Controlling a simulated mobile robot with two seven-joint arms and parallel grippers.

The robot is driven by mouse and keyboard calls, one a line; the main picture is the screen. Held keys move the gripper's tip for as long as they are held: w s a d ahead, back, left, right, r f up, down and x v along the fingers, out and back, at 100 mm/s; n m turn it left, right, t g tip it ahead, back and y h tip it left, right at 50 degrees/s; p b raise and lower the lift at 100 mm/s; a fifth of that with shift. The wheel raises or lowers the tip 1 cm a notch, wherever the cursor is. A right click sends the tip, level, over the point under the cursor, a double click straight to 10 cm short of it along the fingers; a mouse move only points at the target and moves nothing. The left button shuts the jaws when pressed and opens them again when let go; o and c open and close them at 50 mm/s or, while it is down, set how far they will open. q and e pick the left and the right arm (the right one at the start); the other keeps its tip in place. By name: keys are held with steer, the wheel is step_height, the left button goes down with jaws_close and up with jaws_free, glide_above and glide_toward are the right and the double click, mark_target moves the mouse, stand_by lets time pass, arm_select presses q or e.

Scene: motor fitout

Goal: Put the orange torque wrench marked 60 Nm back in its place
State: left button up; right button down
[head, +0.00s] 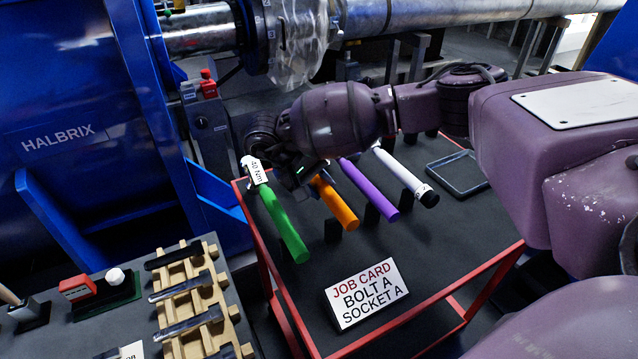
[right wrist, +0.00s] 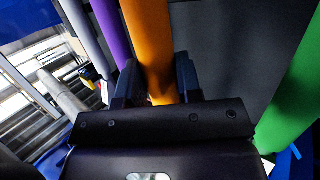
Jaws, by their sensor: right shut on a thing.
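The orange torque wrench (head: 337,204) is in the row on the cart, between a green wrench (head: 285,228) and a purple one (head: 368,190). Its head end is hidden by my right gripper (head: 303,178), so its 60 Nm marking does not show. In the right wrist view, the gripper's dark fingers (right wrist: 157,82) are on both sides of the orange handle (right wrist: 150,35), shut on it. I cannot tell whether the wrench rests on its supports or is slightly above them. My left gripper is not in view.
The green wrench is labelled 40 Nm. A bench with a wooden rack (head: 200,300) stands at left.

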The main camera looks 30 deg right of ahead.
steer(key=shift+f+b, duration=0.3)
steer(key=shift+f, duration=0.2)
stand_by(0.4)
steer(key=shift+f+b, duration=0.35)
steer(key=shift+f, duration=0.55)
steer(key=c, duration=0.8)
jaws_free()
steer(key=shift+c, duration=0.2)
steer(key=shift+o, duration=0.6)
steer(key=shift+f, duration=0.1)
